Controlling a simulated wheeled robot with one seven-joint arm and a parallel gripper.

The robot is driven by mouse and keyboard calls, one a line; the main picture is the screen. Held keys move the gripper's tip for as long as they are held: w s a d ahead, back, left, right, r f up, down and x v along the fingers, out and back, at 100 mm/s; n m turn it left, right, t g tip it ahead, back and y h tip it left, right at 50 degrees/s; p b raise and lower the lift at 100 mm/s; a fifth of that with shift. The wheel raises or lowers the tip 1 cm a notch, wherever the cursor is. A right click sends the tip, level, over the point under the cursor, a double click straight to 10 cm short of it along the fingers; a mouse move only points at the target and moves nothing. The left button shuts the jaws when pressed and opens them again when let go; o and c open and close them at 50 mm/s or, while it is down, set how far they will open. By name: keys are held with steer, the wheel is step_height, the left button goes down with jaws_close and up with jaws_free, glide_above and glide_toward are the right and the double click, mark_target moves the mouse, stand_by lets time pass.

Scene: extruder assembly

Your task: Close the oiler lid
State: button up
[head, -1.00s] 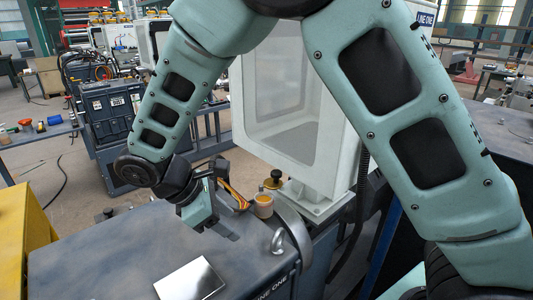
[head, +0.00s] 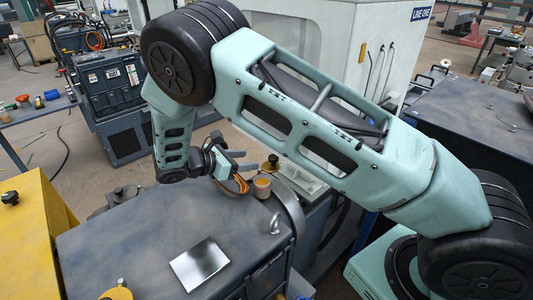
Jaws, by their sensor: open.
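The oiler (head: 262,188) appears to be the small beige cup with an orange top on the grey machine, near its rounded right end in the head view. I cannot make out its lid clearly. My gripper (head: 248,160) is open and empty, with its fingers pointing right. It is just behind and left of the cup in the picture, above the machine top. I cannot tell whether it touches anything. Orange-brown strips (head: 241,184) show between the gripper and the cup; I cannot tell what they belong to.
A metal lifting eye (head: 274,224) and a shiny plate (head: 200,263) are on the grey machine top (head: 130,240). A white cabinet (head: 345,45) rises behind. A yellow block (head: 35,230) stands at left.

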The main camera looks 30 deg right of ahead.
mark_target(270, 159)
steer(key=p+x, duration=0.3)
steer(key=x, duration=0.5)
steer(key=shift+d+f, duration=0.15)
steer(key=shift+d, duration=0.2)
steer(key=c, duration=1)
